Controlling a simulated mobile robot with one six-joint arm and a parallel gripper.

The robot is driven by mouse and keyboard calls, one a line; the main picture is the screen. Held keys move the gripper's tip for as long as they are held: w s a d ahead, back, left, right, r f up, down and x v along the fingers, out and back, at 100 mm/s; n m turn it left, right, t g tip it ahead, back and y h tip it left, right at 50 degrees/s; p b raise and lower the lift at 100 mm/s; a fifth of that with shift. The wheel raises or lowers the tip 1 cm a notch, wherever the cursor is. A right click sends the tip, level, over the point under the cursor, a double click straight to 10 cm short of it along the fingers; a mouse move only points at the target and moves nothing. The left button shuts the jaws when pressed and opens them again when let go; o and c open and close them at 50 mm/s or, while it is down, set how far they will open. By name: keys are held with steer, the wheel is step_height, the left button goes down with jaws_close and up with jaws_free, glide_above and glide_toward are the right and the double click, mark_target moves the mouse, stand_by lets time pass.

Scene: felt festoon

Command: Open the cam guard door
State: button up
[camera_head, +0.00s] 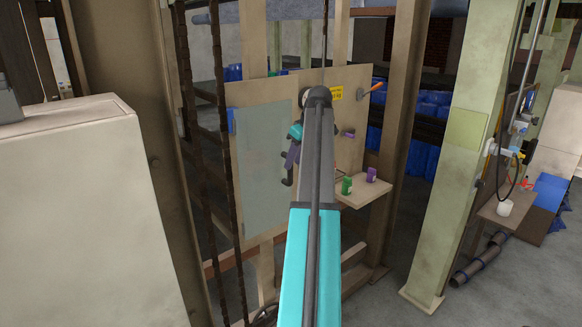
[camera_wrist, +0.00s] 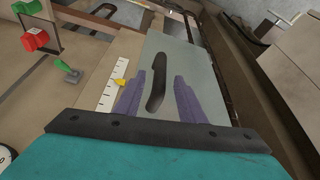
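The cam guard door is a grey-green panel (camera_head: 262,170) on a beige board; it looks flat against the board. It also shows in the wrist view (camera_wrist: 203,68). A long dark handle (camera_wrist: 157,84) stands on the door; its lower end shows in the head view (camera_head: 287,180). My gripper (camera_wrist: 168,70) has two purple fingers spread apart, one on each side of the handle. Gaps show between the fingers and the handle in the wrist view, so I see no grip. In the head view my gripper (camera_head: 291,156) is partly hidden by my arm.
A white scale with a yellow pointer (camera_wrist: 119,83), a green lever (camera_wrist: 67,70) and a red knob (camera_wrist: 30,9) sit beside the door. A shelf (camera_head: 355,196) holds a green box (camera_head: 347,185) and a purple box (camera_head: 371,174). A beige post (camera_head: 395,130) stands right.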

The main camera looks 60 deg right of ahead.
steer(key=p, duration=0.1)
glide_above(291, 183)
steer(key=shift+w+d+f, duration=0.1)
steer(key=shift+d+f, duration=0.05)
steer(key=shift+f, duration=0.6)
steer(key=shift+w+d+f, duration=0.1)
steer(key=shift+w+f, duration=0.05)
steer(key=shift+f, duration=0.55)
steer(key=shift+w+d+f, duration=0.1)
steer(key=shift+d+f, duration=0.05)
steer(key=shift+f, duration=0.6)
